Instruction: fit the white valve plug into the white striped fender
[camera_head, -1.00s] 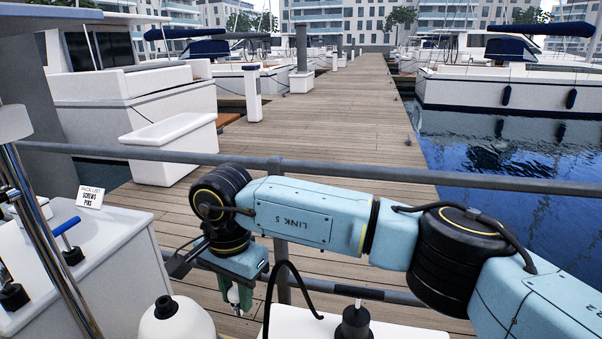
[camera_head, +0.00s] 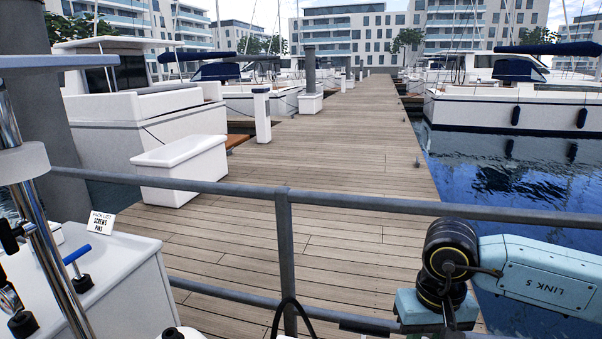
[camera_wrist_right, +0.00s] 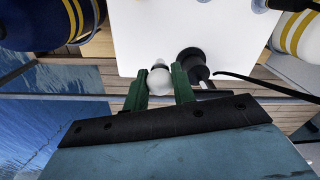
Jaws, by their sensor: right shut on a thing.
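In the right wrist view, my right gripper (camera_wrist_right: 160,73) has its green fingers closed on the white valve plug (camera_wrist_right: 158,82), a rounded white piece with a narrower top. The fingers hide its sides. The white striped fender (camera_wrist_right: 297,38) is at the upper right of this view, white with yellow bands and cut by the frame edge. The plug is well apart from it. In the head view, only a white rounded top of a fender (camera_head: 180,333) shows at the bottom edge. My right arm is at the lower right there, its fingers out of frame. My left gripper is not in view.
A blue fender with yellow bands (camera_wrist_right: 45,22) is at the wrist view's upper left. A black fitting (camera_wrist_right: 194,62) with a cable stands beside the right finger, near a white surface (camera_wrist_right: 150,28). A metal railing (camera_head: 350,203) crosses before the dock. A white cabinet (camera_head: 125,285) carries a sign.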

